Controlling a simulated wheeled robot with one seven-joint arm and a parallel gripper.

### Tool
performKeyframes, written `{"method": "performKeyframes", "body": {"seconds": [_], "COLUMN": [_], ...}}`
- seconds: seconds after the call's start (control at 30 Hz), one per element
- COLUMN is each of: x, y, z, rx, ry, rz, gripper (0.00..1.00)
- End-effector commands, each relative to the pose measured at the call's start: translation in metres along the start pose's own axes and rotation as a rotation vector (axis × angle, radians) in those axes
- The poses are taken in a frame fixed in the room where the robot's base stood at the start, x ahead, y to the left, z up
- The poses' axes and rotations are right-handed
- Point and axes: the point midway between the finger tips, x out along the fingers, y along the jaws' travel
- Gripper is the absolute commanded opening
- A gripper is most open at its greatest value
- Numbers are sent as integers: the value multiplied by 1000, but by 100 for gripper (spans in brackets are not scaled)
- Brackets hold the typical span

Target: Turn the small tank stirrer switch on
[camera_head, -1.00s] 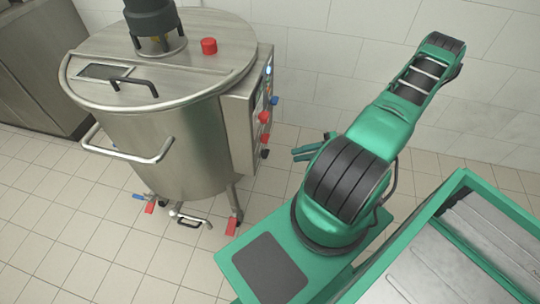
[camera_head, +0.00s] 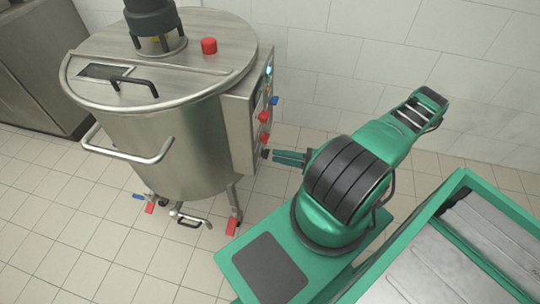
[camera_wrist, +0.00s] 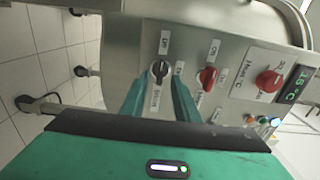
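The small steel tank (camera_head: 165,150) stands at left in the head view, with its control panel (camera_head: 240,125) on the right side. In the wrist view the panel shows a black rotary switch (camera_wrist: 159,70) with small labels around it, too small to read surely. My gripper (camera_wrist: 158,90) is open, with its two green fingers apart and pointing at the black switch, which appears in the gap between their tips. Contact cannot be made out. In the head view my gripper (camera_head: 277,157) is just right of the black knob (camera_head: 265,153), the lowest on the panel.
A red switch (camera_wrist: 207,78) and a red temperature knob (camera_wrist: 268,80) sit right of the black one in the wrist view, by a display (camera_wrist: 295,84) reading about 16 °C. A red button (camera_head: 209,46) is on the lid.

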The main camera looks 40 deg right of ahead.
Motion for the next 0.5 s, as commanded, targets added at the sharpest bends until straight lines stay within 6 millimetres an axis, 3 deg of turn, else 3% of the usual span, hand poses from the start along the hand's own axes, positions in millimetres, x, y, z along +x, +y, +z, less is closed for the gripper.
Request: {"method": "performKeyframes", "body": {"seconds": [0.2, 0.5], "x": [28, 39], "y": [0, 0], "z": [0, 0], "rx": [1, 1], "ry": [-1, 0], "rz": [0, 1], "gripper": [28, 28]}}
